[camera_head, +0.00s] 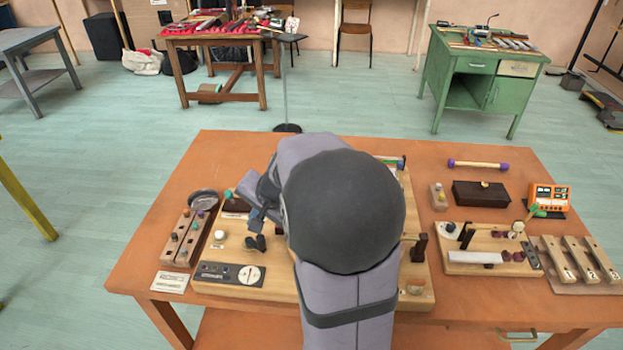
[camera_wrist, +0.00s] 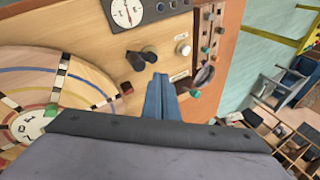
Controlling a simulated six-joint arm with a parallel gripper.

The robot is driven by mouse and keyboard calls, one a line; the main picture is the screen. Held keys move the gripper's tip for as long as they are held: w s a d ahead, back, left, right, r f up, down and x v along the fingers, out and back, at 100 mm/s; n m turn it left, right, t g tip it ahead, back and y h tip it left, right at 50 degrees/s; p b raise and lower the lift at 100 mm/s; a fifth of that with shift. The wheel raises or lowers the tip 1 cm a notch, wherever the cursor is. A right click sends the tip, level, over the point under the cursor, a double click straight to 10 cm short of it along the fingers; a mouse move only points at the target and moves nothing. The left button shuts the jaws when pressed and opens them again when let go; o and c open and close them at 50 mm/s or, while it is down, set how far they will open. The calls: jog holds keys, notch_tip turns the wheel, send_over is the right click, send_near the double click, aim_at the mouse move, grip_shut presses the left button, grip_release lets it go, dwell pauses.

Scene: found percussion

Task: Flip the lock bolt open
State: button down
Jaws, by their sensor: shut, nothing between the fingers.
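My gripper (camera_head: 258,214) is over the left part of a wooden board (camera_head: 199,285) on the orange table. In the wrist view its two blue-grey fingers (camera_wrist: 160,82) are together and hold nothing. A small dark fitting of two stubby parts (camera_head: 256,243) stands on the board just below the fingers; it also shows just beyond the fingertips in the wrist view (camera_wrist: 138,61). I cannot tell whether this fitting is the lock bolt, nor whether the fingers touch it. My arm hides the middle of the board, so a bolt there does not show.
A white knob (camera_head: 219,236) and a dial panel (camera_head: 230,273) sit near the dark fitting. A striped round disc (camera_wrist: 60,95) lies beside the fingers. Wooden strips with knobs (camera_head: 187,238) lie left. Another board (camera_head: 487,262) and an orange device (camera_head: 549,196) are at right.

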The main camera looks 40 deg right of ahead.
jog(key=shift+m+t+y, duration=0.3)
jog(key=shift+m+y, duration=0.2)
jog(key=shift+m, duration=0.3)
jog(key=d, duration=0.4)
jog(key=s+d, duration=0.1)
jog(key=d, duration=0.2)
jog(key=s+d, duration=0.1)
jog(key=d, duration=0.3)
jog(key=shift+s+d+r, duration=0.15)
jog(key=shift+d, duration=0.15)
jog(key=s+d+r+t, duration=0.1)
jog(key=s+d, duration=0.1)
jog(key=d, duration=0.3)
jog(key=s+d+r+m+t+p, duration=0.1)
jog(key=s+d, duration=0.2)
jog(key=d, duration=0.3)
jog(key=shift+t, duration=0.3)
jog(key=shift+w+f, duration=0.1)
jog(key=shift+w, duration=0.05)
jog(key=p+x, duration=0.2)
jog(key=x, duration=0.7)
jog(key=shift+w+a+f+p, duration=0.15)
jog(key=shift+w+f+p, duration=0.05)
jog(key=shift+w+p, duration=0.15)
jog(key=shift+w+a+p, duration=0.2)
jog(key=shift+w+p, duration=0.45)
jog(key=shift+w, duration=0.45)
jog(key=shift+w+a+p, duration=0.15)
jog(key=shift+w+p, duration=0.2)
jog(key=shift+w, duration=0.5)
